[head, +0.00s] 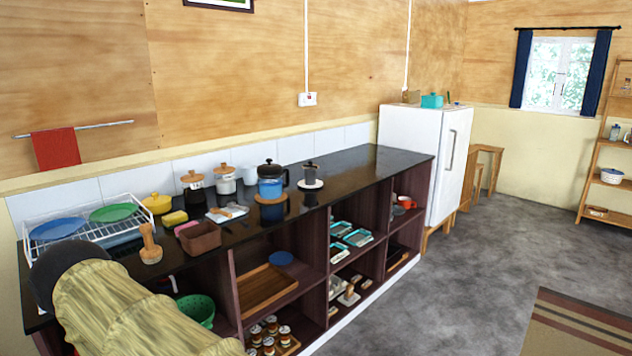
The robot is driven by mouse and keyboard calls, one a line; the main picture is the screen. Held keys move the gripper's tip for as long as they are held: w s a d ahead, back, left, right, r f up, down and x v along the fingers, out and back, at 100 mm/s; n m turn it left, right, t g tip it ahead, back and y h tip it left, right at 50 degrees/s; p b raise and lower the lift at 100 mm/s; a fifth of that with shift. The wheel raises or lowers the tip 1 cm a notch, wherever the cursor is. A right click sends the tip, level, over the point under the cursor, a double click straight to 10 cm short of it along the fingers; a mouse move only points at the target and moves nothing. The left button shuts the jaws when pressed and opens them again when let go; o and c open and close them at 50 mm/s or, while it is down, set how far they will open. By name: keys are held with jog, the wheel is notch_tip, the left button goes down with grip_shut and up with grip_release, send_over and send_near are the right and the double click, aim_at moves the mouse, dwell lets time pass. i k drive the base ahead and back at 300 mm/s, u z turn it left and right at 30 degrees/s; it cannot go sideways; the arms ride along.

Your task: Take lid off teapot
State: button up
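My arm, tan with a dark rounded part, comes in at the lower left over the counter's near end. My gripper is not in view, so its state and its distance from the teapot do not show.
A dish rack (82,232) fills the near end. The counter's far right is clear.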

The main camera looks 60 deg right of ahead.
aim_at(262, 169)
jog(key=z, duration=2.05)
jog(key=i, duration=1.55)
jog(key=u, duration=0.1)
